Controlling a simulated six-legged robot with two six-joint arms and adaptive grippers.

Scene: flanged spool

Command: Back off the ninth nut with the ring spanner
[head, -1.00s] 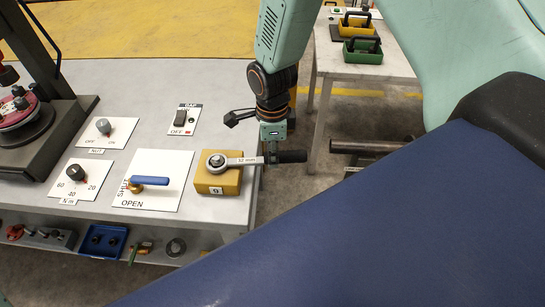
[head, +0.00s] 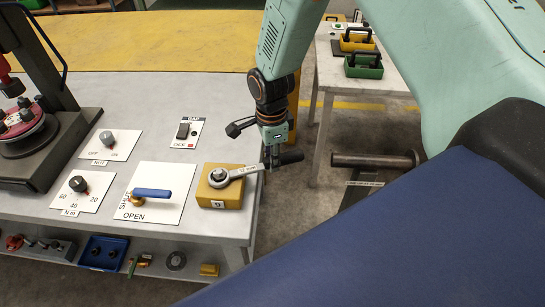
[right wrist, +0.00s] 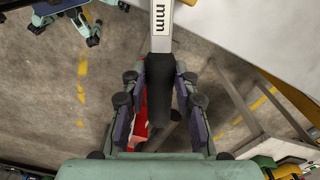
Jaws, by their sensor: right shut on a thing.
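The ring spanner (head: 236,173) has a steel shank with mm lettering and a black handle (head: 289,158). Its ring end (head: 218,177) sits over the top of a yellow block (head: 221,197) with a number plate that looks like 9. The nut is hidden inside the ring. The shank points right and slightly away across the bench edge. My right gripper (head: 272,154) is shut on the black handle, beyond the bench's right edge. In the right wrist view the handle (right wrist: 160,95) lies between both fingers.
A dark press-like stand (head: 40,150) is at far left. A side table (head: 385,75) with toolboxes stands at the back right.

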